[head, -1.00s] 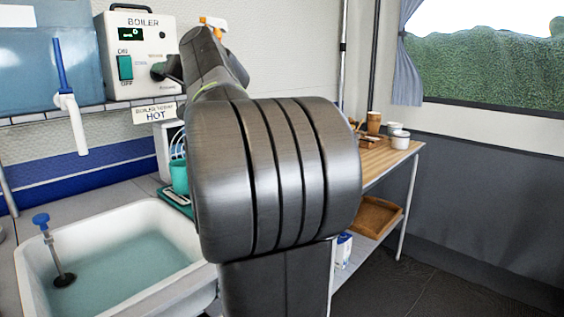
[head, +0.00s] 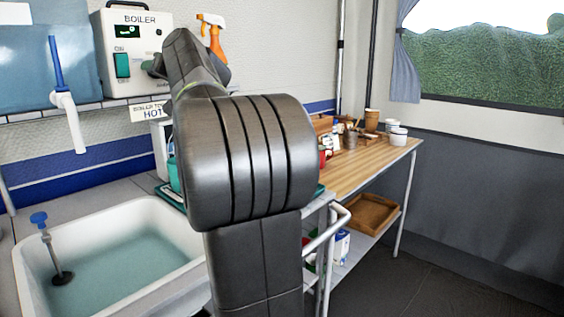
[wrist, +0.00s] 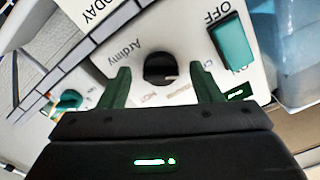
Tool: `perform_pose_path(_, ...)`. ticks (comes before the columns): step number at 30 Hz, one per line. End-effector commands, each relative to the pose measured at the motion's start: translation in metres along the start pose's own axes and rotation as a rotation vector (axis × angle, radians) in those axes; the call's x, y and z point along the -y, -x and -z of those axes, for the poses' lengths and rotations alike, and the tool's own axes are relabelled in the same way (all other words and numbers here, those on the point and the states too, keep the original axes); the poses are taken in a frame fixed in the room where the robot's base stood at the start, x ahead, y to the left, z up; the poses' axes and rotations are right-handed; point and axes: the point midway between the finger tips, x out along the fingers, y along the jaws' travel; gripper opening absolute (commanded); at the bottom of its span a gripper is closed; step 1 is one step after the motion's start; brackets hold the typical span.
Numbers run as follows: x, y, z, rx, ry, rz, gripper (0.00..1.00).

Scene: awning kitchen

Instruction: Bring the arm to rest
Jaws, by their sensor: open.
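My gripper (wrist: 165,95) shows in the wrist view with its two green fingers apart and nothing between them. Beyond the fingers is the front of the white boiler (wrist: 190,45), with a dark round part (wrist: 160,68) and a green switch (wrist: 230,42). In the head view the boiler (head: 142,62) is on the wall side at the left. I cannot tell whether the fingers touch the boiler.
A sink (head: 110,212) with water is at the lower left. A wooden-topped table (head: 365,165) with cups and small items stands at the right, with a wooden tray (head: 370,213) below. An orange spray bottle (head: 213,38) is behind my arm. Floor at the right is clear.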

Motion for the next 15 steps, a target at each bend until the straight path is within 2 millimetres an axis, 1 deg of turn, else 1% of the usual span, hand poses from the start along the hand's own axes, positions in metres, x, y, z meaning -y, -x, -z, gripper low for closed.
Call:
perform_pose_path(5,0.000,0.027,0.002,-0.004,0.004,-0.001,0.58)
perform_pose_path(15,0.000,0.091,0.001,-0.005,0.005,-0.002,0.58)
